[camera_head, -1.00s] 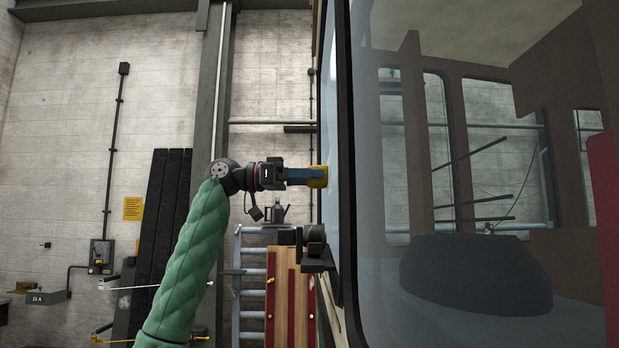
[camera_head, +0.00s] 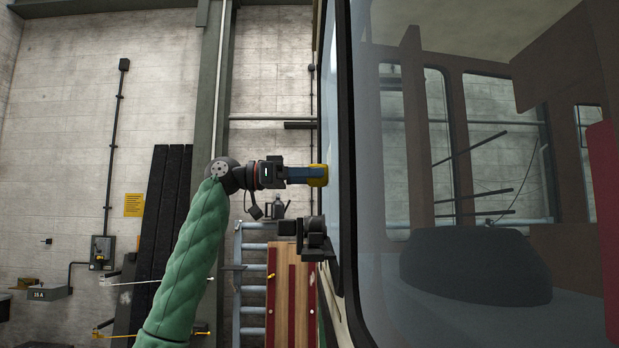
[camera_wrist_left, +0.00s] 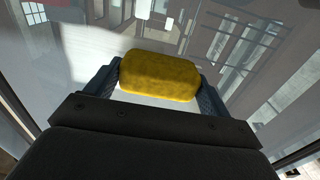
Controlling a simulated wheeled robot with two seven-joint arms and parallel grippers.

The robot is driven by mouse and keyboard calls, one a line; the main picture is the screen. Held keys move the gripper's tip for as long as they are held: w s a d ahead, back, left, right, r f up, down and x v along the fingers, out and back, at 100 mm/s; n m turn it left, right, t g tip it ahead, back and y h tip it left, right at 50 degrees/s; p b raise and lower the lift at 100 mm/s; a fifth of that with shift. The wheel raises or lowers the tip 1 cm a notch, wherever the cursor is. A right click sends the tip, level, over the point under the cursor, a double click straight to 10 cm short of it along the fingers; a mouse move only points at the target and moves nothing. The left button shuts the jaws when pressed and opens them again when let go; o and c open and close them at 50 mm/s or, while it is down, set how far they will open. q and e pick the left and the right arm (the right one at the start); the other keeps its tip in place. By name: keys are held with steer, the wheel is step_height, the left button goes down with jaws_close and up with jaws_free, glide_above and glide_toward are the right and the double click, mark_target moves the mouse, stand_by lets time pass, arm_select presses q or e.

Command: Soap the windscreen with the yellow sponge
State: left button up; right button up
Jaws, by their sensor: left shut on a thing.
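My left gripper (camera_head: 312,175) reaches in from the left on its green-sleeved arm, level with the windscreen's left part. It is shut on the yellow sponge (camera_head: 319,176), and blue fingers clasp it on both sides in the left wrist view (camera_wrist_left: 160,76). The sponge's face is at or very close to the windscreen (camera_head: 334,120), seen at a steep angle in the head view; I cannot tell whether they touch. In the left wrist view the glass (camera_wrist_left: 60,70) fills the background with reflections and a pale patch. My right gripper is in neither view.
A black bracket (camera_head: 312,235) juts from the tram just below the left gripper. A blue-grey rack (camera_head: 252,270) and wooden boards (camera_head: 290,295) stand behind it. Dark planks (camera_head: 165,200) lean on the wall. Open air lies left of the arm.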

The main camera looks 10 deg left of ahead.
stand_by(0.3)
arm_select(q)
steer(key=shift+s+d, duration=0.1)
steer(key=shift+s, duration=0.15)
steer(key=shift+s+b, duration=0.45)
steer(key=shift+s, duration=0.2)
